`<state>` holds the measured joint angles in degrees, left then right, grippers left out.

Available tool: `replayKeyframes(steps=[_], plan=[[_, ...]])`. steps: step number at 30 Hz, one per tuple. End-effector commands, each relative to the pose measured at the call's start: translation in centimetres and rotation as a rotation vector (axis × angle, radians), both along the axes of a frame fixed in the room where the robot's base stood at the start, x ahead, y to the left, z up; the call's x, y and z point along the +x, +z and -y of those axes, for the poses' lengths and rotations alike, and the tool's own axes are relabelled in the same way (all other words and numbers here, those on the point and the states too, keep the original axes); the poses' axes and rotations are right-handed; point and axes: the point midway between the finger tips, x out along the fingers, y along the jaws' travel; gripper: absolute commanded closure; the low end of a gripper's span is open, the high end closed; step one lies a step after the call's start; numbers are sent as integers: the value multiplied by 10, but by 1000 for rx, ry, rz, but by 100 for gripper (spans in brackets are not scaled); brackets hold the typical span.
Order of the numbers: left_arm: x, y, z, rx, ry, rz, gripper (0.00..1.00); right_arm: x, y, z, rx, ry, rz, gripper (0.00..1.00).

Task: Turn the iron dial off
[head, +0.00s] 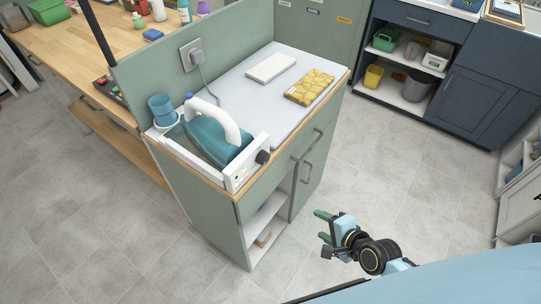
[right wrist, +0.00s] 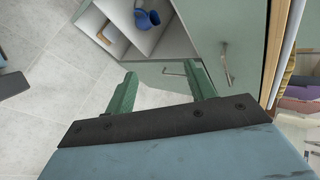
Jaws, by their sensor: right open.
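The iron (head: 212,134), teal with a white handle, rests in a white stand on the left part of the counter. The black dial (head: 263,157) sits on the stand's front right end, facing the room. My right gripper (head: 322,229) is open and empty, out over the floor to the right of the cabinet and well apart from the dial. In the right wrist view its two green fingers (right wrist: 162,82) are spread, with the cabinet front beyond them; the dial is not seen there. My left gripper is not in view.
A padded white board (head: 236,84) covers the counter, with a folded yellow cloth (head: 310,86) and a white block (head: 271,68) on it. A plug (head: 197,57) is in the wall socket behind. Cabinet handles (head: 308,145) stick out below the counter. The floor right of the cabinet is clear.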

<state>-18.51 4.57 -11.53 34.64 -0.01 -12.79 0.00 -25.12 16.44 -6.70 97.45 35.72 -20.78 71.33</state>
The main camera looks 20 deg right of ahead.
Motion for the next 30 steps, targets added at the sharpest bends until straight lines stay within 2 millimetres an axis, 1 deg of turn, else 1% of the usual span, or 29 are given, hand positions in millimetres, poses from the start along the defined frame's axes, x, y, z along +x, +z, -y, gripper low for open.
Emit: replayKeyframes(steps=[1, 2, 3, 6, 9, 11, 12, 14, 17, 22, 30], plan=[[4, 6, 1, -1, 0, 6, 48, 11, 42, -7, 118, -43, 35, 45], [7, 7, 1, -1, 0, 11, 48, 16, 62, -12, 189, -67, 46, 45], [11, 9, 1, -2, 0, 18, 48, 21, 87, -18, 280, -92, 59, 45], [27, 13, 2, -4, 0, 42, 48, 26, 141, -31, 473, -128, 74, 45], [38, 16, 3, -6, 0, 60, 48, 26, 178, -42, 605, -142, 72, 45], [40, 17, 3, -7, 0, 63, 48, 26, 191, -46, 656, -145, 70, 45], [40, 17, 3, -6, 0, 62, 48, 26, 197, -48, 677, -147, 68, 45], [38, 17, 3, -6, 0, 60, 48, 28, 202, -50, 697, -148, 67, 45], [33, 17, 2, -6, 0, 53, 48, 35, 201, -54, 707, -150, 66, 45], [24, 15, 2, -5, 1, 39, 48, 59, 191, -68, 706, -150, 68, 45], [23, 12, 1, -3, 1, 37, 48, 106, 174, -95, 703, -149, 68, 45]])
